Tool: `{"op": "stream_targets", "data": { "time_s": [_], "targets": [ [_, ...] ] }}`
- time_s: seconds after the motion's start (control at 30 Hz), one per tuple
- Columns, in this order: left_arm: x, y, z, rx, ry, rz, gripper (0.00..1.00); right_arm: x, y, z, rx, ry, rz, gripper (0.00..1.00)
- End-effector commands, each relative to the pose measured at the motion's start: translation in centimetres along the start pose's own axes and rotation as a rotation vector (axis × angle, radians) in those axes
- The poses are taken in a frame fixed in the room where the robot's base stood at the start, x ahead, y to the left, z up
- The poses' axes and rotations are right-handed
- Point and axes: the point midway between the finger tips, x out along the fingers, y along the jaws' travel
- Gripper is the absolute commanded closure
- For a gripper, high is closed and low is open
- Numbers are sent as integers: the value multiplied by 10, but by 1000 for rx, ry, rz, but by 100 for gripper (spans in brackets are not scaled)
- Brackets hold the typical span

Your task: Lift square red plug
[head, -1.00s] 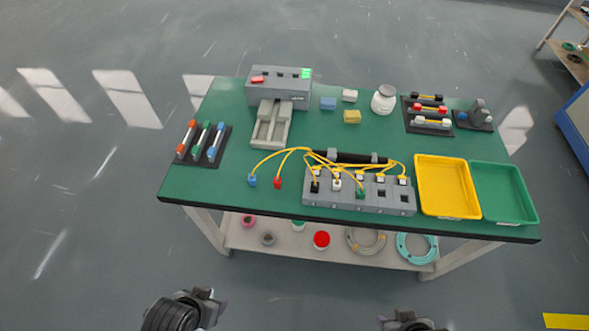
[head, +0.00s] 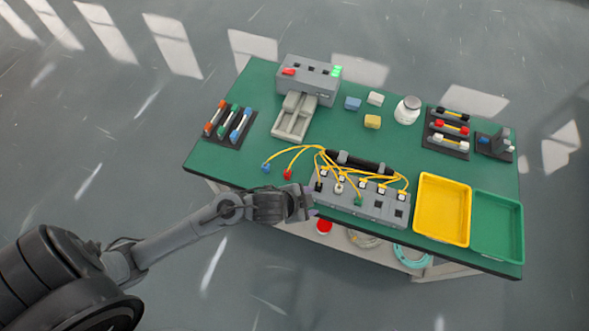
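The red plug (head: 287,174) hangs on the end of a yellow cable at the front left part of the green table (head: 225,169). A blue plug (head: 266,168) on another yellow cable is just left of it. My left gripper (head: 309,203) is at the table's front edge, to the right of and nearer than the red plug, in front of the left end of the grey socket block. It does not touch the red plug, and whether its fingers are apart is too small to tell. My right gripper is out of view.
The grey socket block (head: 376,208) holds several plugs with yellow cables running from a black sleeve (head: 358,162). A yellow tray (head: 444,208) and a green tray (head: 497,226) stand at the right. A grey machine (head: 309,78) and tool racks stand further back.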

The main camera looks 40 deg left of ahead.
Motion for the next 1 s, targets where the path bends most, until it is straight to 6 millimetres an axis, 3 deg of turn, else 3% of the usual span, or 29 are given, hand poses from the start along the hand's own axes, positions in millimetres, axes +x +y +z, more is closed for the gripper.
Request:
{"op": "stream_targets", "data": {
  "time_s": [0.13,0.3,0.5,0.6,0.77,1.0],
  "targets": [
    [27,-25,-13,212,67,71,45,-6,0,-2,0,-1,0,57],
    [46,-69,15,383,47,243,45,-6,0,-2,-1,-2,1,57],
    [26,-126,62,388,-55,419,45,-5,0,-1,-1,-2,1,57],
    [12,-145,77,360,-92,470,45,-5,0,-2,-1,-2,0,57],
    [5,-155,88,330,-120,510,45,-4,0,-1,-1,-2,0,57],
    [28,-142,95,327,-121,518,45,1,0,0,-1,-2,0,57]
  ]
}}
